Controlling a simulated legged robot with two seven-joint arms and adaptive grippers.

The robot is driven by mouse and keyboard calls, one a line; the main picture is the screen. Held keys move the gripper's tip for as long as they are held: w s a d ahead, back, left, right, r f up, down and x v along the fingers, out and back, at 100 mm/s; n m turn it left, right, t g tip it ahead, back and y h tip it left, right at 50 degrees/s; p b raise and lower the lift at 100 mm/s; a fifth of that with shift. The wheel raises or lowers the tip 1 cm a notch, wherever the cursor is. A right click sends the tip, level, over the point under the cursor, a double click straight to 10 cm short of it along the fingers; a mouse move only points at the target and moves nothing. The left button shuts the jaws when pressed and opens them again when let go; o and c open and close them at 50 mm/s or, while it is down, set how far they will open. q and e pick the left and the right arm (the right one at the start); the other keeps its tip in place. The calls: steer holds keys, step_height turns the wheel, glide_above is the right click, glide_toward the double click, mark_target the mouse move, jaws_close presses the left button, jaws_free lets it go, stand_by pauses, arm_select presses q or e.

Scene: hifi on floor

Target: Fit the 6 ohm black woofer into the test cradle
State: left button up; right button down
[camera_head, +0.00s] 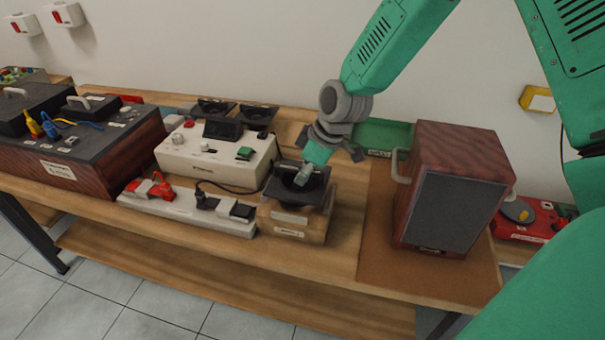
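A black square-framed woofer (284,192) sits on top of the wooden test cradle (291,233), near the bench's front edge. It looks about level; I cannot tell whether it is fully seated. My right gripper (304,175) reaches down from above, with its fingertips at the woofer. The fingers are small and partly overlap the black part, so their grip is unclear. Two more black driver units, one on the left (211,108) and one on the right (257,116), lie at the back of the bench. Ohm markings are not readable. My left gripper is out of view.
A white tester box (215,157) and a power strip (190,212) with red and black plugs stand left of the cradle. A wooden speaker cabinet (449,190) stands to the right on a brown mat (385,265). A green tray (386,136) lies behind.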

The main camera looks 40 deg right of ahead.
mark_target(306, 184)
steer(key=shift+f+b, duration=1)
steer(key=shift+f, duration=0.95)
steer(key=shift+w, duration=0.1)
steer(key=c, duration=1.6)
jaws_free()
steer(key=shift+c, duration=0.2)
steer(key=shift+f, duration=0.1)
steer(key=shift+d+r, duration=0.1)
steer(key=shift+r, duration=0.15)
steer(key=v, duration=1.1)
steer(key=shift+s+d+r, duration=0.1)
steer(key=shift+s+r, duration=0.1)
